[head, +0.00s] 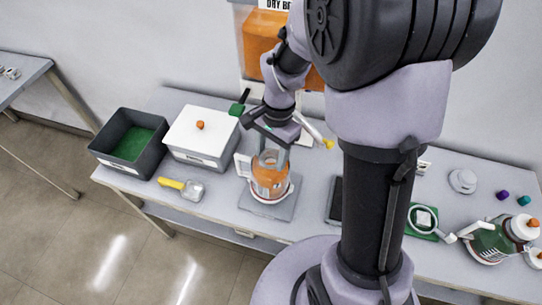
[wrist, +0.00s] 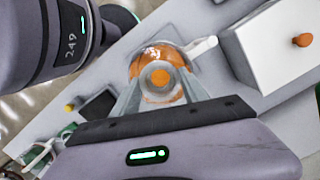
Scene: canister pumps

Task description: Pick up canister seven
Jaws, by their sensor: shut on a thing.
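A clear canister with orange contents (head: 268,184) stands upright on a grey square plate (head: 264,205) on the bench, with a white part sticking out at its left. No number can be read on it. My gripper (head: 271,151) reaches down from above, shut on the upper part of this canister. In the wrist view the orange canister (wrist: 158,58) lies between the fingers of my gripper (wrist: 160,88), its round top facing the camera.
A white lidded box (head: 200,133) with an orange knob and a dark bin with green inside (head: 130,142) stand left. A yellow-handled scoop (head: 183,188) lies in front. A dark flat tray (head: 335,200) lies right of the plate. An orange-filled dispenser (head: 260,42) is behind.

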